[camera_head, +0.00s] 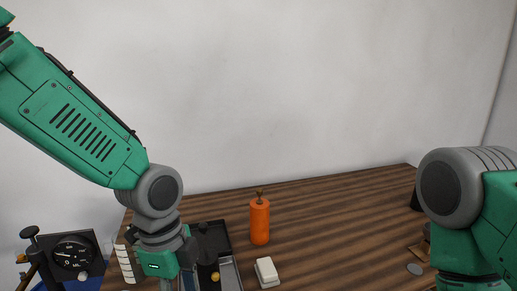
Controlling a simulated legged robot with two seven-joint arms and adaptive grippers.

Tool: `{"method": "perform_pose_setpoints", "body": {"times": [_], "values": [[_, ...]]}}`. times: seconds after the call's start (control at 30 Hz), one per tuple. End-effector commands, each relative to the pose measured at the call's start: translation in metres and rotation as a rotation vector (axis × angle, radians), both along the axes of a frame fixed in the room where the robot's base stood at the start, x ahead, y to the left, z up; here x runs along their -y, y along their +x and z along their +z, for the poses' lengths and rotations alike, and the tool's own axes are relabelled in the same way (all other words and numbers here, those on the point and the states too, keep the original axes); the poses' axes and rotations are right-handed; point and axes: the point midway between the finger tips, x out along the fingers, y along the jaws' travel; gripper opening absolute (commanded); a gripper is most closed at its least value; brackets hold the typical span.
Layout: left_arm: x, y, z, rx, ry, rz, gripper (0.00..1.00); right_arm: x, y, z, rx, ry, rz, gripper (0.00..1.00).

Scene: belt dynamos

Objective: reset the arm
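My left arm comes in from the upper left and bends down at a grey wrist joint. My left gripper (178,283) is at the bottom edge, beside the dark tray (226,239); its fingers are mostly cut off, so I cannot tell if it is open or shut. My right arm shows at the right edge, with a grey joint above a green link pointing down. Its gripper is below the frame and hidden.
An orange cylinder (260,222) stands upright on the wooden table (330,220). A white block (266,272) lies in front of it. A black gauge device (73,253) is at the left. A grey disc (415,269) lies near my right arm. The table's middle right is clear.

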Motion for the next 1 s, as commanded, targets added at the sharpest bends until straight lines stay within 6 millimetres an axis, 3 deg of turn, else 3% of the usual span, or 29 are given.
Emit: {"method": "perform_pose_setpoints", "body": {"times": [0.03, 0.17, 0.27, 0.4, 0.53, 0.6, 0.7, 0.83, 1.0], "values": [[-0.003, -0.006, -0.028, -0.020, -0.005, 0.060, 0.38, 0.000, 0.000, -0.010, -0.001, 0.000, 0.000, 0.72], [-0.012, -0.024, -0.102, -0.066, -0.027, 0.291, 0.38, 0.000, -0.001, -0.030, -0.001, 0.000, 0.000, 0.72], [-0.026, -0.049, -0.175, -0.106, -0.032, 0.544, 0.38, 0.000, -0.001, -0.051, -0.001, 0.000, 0.000, 0.72], [-0.056, -0.096, -0.269, -0.139, -0.008, 0.935, 0.38, 0.000, -0.001, -0.081, -0.001, 0.000, 0.000, 0.72], [-0.091, -0.146, -0.336, -0.128, 0.037, 1.280, 0.38, 0.000, -0.001, -0.107, -0.001, 0.000, 0.000, 0.72], [-0.110, -0.169, -0.361, -0.107, 0.060, 1.436, 0.38, 0.000, -0.001, -0.118, -0.001, 0.000, 0.000, 0.72], [-0.132, -0.193, -0.383, -0.067, 0.081, 1.602, 0.38, 0.000, -0.001, -0.129, -0.001, 0.000, 0.000, 0.72], [-0.148, -0.209, -0.393, -0.031, 0.091, 1.716, 0.38, 0.000, -0.001, -0.135, -0.001, 0.000, 0.000, 0.72], [-0.150, -0.210, -0.394, -0.024, 0.091, 1.730, 0.38, 0.000, -0.001, -0.135, -0.001, 0.000, 0.000, 0.72]]}}
